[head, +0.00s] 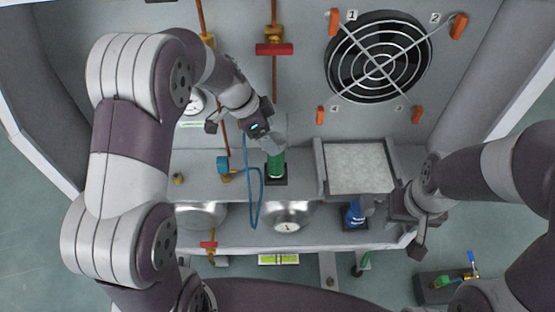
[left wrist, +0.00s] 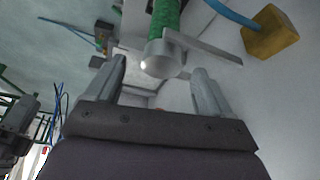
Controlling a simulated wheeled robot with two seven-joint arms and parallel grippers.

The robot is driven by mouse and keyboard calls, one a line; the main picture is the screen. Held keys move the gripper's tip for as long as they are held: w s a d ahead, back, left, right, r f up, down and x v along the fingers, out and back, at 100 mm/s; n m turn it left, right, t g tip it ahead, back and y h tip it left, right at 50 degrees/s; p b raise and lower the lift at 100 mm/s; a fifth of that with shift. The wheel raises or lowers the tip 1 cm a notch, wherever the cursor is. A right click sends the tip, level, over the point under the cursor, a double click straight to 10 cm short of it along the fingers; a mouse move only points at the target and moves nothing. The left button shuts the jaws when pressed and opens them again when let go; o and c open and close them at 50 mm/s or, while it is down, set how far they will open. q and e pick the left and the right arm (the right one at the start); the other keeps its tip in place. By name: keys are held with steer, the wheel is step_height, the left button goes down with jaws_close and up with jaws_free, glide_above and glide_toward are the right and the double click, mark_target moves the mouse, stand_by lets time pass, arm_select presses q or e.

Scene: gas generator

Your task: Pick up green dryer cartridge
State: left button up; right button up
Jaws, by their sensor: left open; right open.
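The green dryer cartridge (head: 276,164) stands upright in a dark square base on the grey shelf, left of the white panel. My left gripper (head: 268,141) is at its top, coming from the upper left, and hides part of it. In the left wrist view the green body (left wrist: 166,15) and its silvery round end (left wrist: 161,58) show between the spread fingers of my open left gripper (left wrist: 160,68). I cannot tell whether a finger touches it. My right gripper (head: 394,220) is open and empty, just right of a blue cartridge (head: 353,215).
A blue hose (head: 254,200) hangs close left of the green cartridge. A silver bowl-like vessel (head: 288,214) is in front of it. The framed white panel (head: 358,168) stands to its right. Red-handled valves (head: 274,49) and a caged fan (head: 379,58) are on the back wall.

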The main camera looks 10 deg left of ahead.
mark_target(276, 159)
arm_select(q)
steer(key=shift+x, duration=1.1)
steer(key=b+x, duration=0.1)
steer(key=x, duration=0.4)
steer(key=shift+w+a+b, duration=0.1)
steer(key=shift+w+b, duration=0.05)
steer(key=shift+b, duration=0.2)
steer(key=c, duration=1.3)
